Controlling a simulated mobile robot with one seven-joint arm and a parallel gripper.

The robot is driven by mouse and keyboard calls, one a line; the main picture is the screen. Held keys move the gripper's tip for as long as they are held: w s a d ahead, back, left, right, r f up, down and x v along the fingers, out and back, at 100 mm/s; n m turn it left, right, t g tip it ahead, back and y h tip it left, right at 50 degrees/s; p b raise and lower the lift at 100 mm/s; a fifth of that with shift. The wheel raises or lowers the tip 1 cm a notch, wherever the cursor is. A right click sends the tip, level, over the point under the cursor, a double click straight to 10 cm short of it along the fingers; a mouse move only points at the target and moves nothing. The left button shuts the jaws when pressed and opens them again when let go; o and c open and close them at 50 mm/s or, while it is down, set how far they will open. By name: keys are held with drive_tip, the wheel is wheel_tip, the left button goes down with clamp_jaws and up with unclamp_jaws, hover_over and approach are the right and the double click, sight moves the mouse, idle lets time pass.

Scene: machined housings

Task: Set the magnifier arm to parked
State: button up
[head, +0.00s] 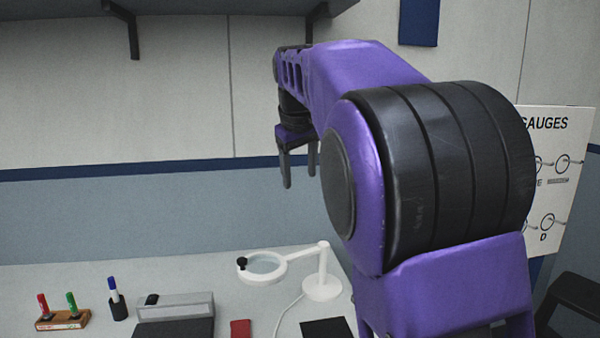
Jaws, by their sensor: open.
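The white magnifier (264,265) stands on the light grey worktop, below and to the left of my arm. Its round base and upright post (323,275) are at the right. Its arm runs left from the top of the post to a ring lens, and a black knob (242,263) sits at the ring's left edge. My gripper (302,184) hangs with its fingers pointing down, in the air above the worktop. It is open and empty, apart from the magnifier. No parked mark can be made out.
Left on the worktop (230,315) are a marker holder (62,319), a black cup with a blue marker (117,306) and a grey box (175,306). A red item (241,329) and a dark pad (327,329) lie in front. A gauge board (560,180) hangs right. A shelf overhangs above.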

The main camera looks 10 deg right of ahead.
drive_tip(key=shift+a+f, duration=0.1)
drive_tip(key=shift+f, duration=0.1)
drive_tip(key=c, duration=0.3)
drive_tip(key=f+m+b, duration=0.1)
drive_tip(key=f, duration=0.1)
drive_tip(key=a+f+m+b, duration=0.1)
drive_tip(key=f, duration=0.1)
drive_tip(key=a+f+m+b, duration=0.1)
drive_tip(key=m, duration=0.1)
drive_tip(key=shift+s+a+f+t+y, duration=0.1)
drive_tip(key=shift+a+f+t+y, duration=0.2)
drive_tip(key=shift+f+t, duration=0.1)
clamp_jaws()
drive_tip(key=m+t+y+b, duration=0.1)
drive_tip(key=m+b, duration=0.4)
drive_tip(key=m, duration=0.3)
approach(248, 268)
drive_tip(key=d+f, duration=0.3)
drive_tip(key=shift+w+a+f+p, duration=0.1)
drive_tip(key=shift+w+a+p, duration=0.15)
drive_tip(key=shift+a, duration=0.2)
drive_tip(key=shift+w+a+f+p, duration=0.1)
drive_tip(key=shift+w+a, duration=0.2)
drive_tip(key=shift+a, duration=0.1)
drive_tip(key=shift+w+a, duration=0.55)
